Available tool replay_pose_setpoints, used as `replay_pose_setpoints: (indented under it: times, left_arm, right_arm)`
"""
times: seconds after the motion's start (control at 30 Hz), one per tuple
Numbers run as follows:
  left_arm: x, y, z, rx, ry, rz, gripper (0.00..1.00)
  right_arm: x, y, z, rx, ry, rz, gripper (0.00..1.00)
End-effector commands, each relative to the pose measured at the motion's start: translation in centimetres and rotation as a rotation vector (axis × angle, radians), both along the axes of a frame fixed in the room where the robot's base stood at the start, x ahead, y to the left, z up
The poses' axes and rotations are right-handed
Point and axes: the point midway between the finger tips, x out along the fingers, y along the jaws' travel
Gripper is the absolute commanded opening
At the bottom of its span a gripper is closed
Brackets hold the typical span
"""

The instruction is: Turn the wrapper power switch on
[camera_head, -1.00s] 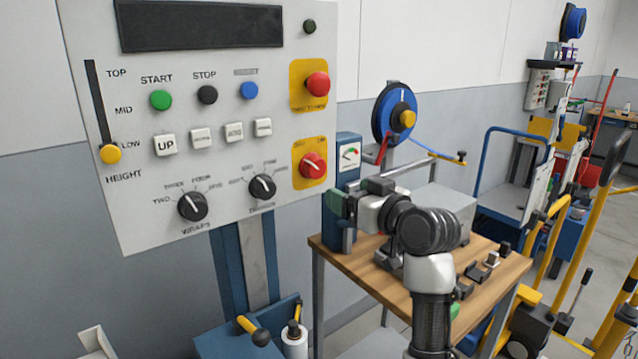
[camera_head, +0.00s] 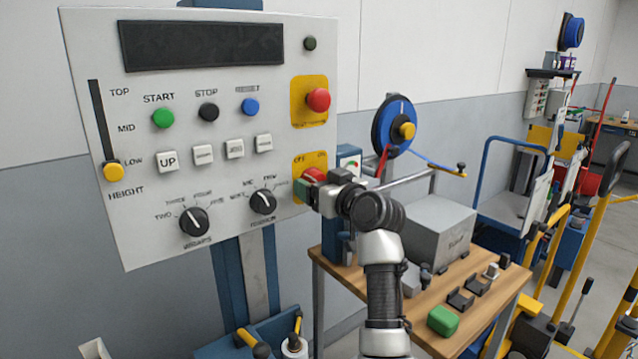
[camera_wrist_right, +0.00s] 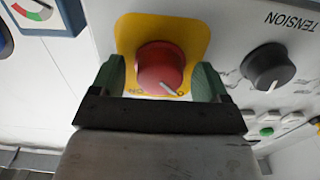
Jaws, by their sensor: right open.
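The power switch is a red rotary knob (camera_head: 313,175) on a yellow plate (camera_head: 301,163) at the lower right of the grey control panel (camera_head: 130,235). In the head view my right gripper (camera_head: 309,187) is at the knob and partly covers it. In the right wrist view the red knob (camera_wrist_right: 160,68) sits between the two green fingertips (camera_wrist_right: 160,78), with a gap visible on each side. My right gripper is open. The knob's white pointer line points toward one of the plate's labels, partly hidden in this view. My left gripper is not in view.
A red emergency button (camera_head: 318,99) is above the switch. The tension dial (camera_head: 262,202) is just left of it. A wooden table (camera_head: 470,285) with a grey box (camera_head: 437,232) and a green block (camera_head: 443,320) stands below right.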

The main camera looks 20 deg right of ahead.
Motion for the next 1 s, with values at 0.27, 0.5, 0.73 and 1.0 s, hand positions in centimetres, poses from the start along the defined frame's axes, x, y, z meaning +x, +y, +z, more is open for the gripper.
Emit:
replay_pose_setpoints:
  times: [0.27, 0.5, 0.73, 1.0]
  left_arm:
    - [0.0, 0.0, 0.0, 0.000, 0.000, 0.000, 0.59]
    - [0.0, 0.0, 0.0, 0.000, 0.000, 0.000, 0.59]
    - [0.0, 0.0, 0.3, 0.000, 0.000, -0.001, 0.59]
    - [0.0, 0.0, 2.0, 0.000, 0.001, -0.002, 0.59]
  right_arm:
    - [0.0, 0.0, 0.0, 0.000, 0.000, 0.000, 0.61]
    - [0.0, 0.0, 0.0, 0.000, 0.000, 0.000, 0.27]
    - [0.0, 0.0, 0.1, 0.019, 0.008, 0.001, 0.27]
    - [0.0, 0.1, 0.3, 0.144, 0.054, 0.001, 0.27]
